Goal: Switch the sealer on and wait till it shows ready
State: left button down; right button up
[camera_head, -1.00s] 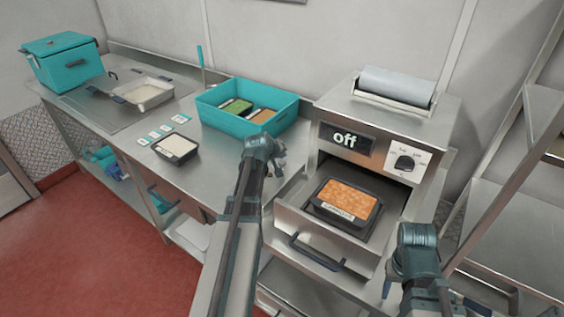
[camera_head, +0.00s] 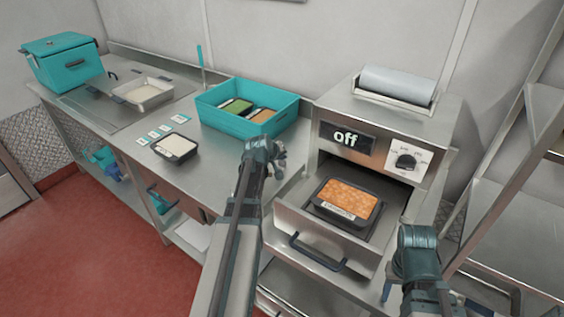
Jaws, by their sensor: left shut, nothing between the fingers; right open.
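The sealer (camera_head: 448,118) is a steel machine with a roll of film (camera_head: 396,85) on top. Its dark display (camera_head: 346,138) reads "off". A black knob (camera_head: 405,161) sits on a white dial plate right of the display. The sealer's drawer (camera_head: 325,236) is pulled out and holds a black tray of orange food (camera_head: 347,200) with a label on its front. My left gripper (camera_head: 279,160) is shut and empty, left of the sealer above the counter. My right gripper (camera_head: 387,291) is open, low in front of the drawer's right side, partly hidden by its own wrist.
A teal crate (camera_head: 222,122) with food trays stands on the counter left of the sealer. A black tray of white food (camera_head: 176,148) and several small labels (camera_head: 154,137) lie further left. A teal box (camera_head: 62,62) stands at the far left. A steel rack (camera_head: 540,110) is at the right.

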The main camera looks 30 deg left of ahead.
aim_at(281, 163)
pick_arm(q)
jog(key=shift+f, duration=0.3)
pick_arm(e)
jog(key=shift+f, duration=0.3)
pick_arm(q)
jog(key=shift+r, duration=0.1)
pick_arm(e)
jog(key=shift+r, duration=0.1)
pick_arm(q)
jog(key=shift+r+p, duration=0.65)
jog(key=shift+r, duration=0.2)
pick_arm(e)
jog(key=shift+r, duration=0.85)
pick_arm(q)
notch_tip(281, 163, up, 5)
jog(key=p, duration=0.5)
pick_arm(e)
notch_tip(281, 163, up, 5)
